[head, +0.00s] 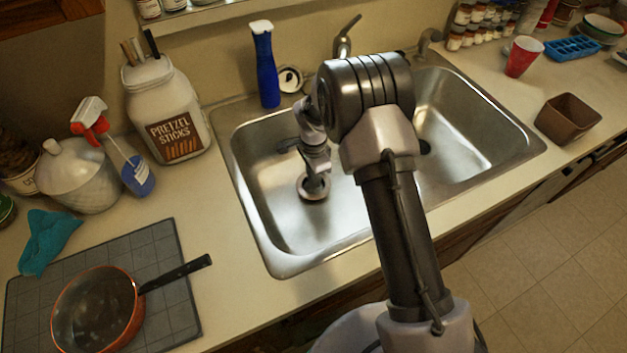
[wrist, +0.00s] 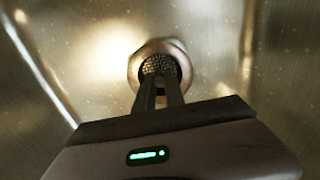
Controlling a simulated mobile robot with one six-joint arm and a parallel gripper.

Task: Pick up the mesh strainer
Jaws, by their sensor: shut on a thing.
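The mesh strainer (wrist: 154,65) shows in the wrist view as a small dotted metal piece, at the round drain opening (wrist: 136,62) in the sink floor. My gripper (wrist: 160,84) reaches down to it, with its two dark fingers close together and shut on it. The fingers hide part of the strainer, and I cannot tell whether it is clear of the drain. In the head view my gripper (head: 315,176) is down in the left basin, right over the drain ring (head: 313,196). The strainer cannot be made out there.
The steel double sink (head: 268,262) surrounds my gripper with raised walls. A blue bottle (head: 266,68) and the faucet (head: 343,45) stand behind it. A pretzel jar (head: 165,105) and a pan (head: 97,305) are on the left, a brown container (head: 567,118) on the right.

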